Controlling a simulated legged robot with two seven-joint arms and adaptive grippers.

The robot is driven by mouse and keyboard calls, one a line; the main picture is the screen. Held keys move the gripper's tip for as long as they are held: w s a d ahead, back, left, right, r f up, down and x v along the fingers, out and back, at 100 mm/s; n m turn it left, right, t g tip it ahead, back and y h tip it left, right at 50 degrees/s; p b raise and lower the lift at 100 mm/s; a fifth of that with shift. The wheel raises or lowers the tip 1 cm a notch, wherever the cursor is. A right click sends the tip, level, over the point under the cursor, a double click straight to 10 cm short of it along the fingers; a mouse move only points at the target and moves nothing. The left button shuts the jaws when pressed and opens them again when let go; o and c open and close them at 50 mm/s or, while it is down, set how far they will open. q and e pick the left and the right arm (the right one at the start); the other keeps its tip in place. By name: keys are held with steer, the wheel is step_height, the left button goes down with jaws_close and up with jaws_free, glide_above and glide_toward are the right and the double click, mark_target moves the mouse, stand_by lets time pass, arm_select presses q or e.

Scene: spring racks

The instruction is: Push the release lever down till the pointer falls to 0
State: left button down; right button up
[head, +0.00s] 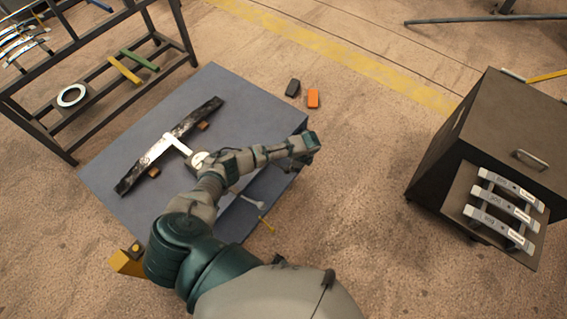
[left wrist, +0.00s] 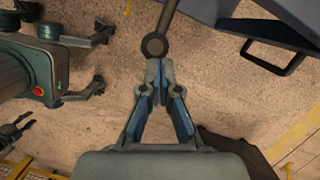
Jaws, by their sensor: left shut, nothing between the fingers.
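The release lever shows in the left wrist view as a dark rod with a round end (left wrist: 155,45). My left gripper (left wrist: 157,66) is shut and empty, with its fingertips right at that round end; whether they touch it I cannot tell. In the head view my left gripper (head: 308,143) is beyond the right edge of the blue-grey bench (head: 235,105), and I cannot make out the lever there. A dark leaf spring (head: 185,124) lies on the bench under a pale bar. A round pale gauge (head: 199,158) is partly behind my arm; its pointer is not readable. My right gripper is not in view.
A black cabinet (head: 470,125) with a plate of labelled bars stands at right. A dark rack (head: 60,140) stands at left. An orange block (head: 313,98) and a black block (head: 292,87) lie on the floor. Open floor lies between bench and cabinet.

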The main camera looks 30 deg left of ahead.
arm_select(q)
steer(key=v, duration=1.2)
steer(key=shift+d, duration=0.15)
steer(key=shift+f, duration=0.1)
